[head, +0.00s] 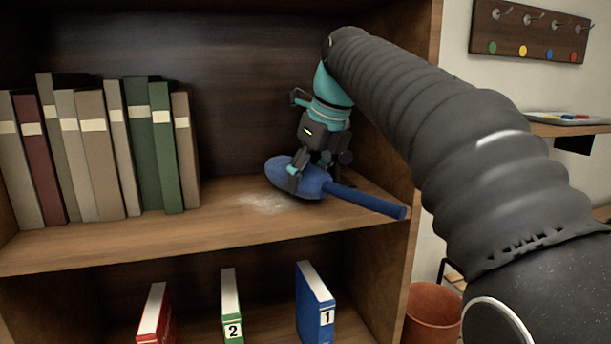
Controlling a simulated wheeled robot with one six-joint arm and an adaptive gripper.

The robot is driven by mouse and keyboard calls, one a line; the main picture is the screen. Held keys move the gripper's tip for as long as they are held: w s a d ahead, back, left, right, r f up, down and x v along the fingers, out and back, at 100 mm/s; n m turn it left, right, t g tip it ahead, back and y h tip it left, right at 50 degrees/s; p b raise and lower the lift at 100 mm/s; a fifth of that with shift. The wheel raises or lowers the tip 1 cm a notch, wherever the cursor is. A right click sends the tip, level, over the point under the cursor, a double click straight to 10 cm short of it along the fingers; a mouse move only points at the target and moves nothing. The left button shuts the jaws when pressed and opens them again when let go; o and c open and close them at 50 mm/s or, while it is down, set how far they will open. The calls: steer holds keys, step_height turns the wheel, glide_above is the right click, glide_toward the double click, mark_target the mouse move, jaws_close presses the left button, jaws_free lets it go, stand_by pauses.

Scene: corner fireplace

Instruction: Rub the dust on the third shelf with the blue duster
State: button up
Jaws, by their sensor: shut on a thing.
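The blue duster (325,184) has a rounded head at the left and a straight handle reaching right toward the shelf's front edge. My gripper (305,178) points down from above and is shut on the duster near its head. The duster is at the shelf surface; whether it presses on the wood is hard to tell. A pale patch of dust (262,203) lies on the shelf (130,241), just left of and in front of the duster head. Any dust under the head is hidden.
A row of upright books (95,150) fills the shelf's left part. The bookcase's right side wall (400,120) stands close to my arm. Below are a red book (157,315), a green book (231,300) and a blue book (316,295). A terracotta pot (433,312) stands at right.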

steer(key=shift+f+b, duration=0.45)
steer(key=shift+f, duration=0.3)
steer(key=shift+a, duration=0.1)
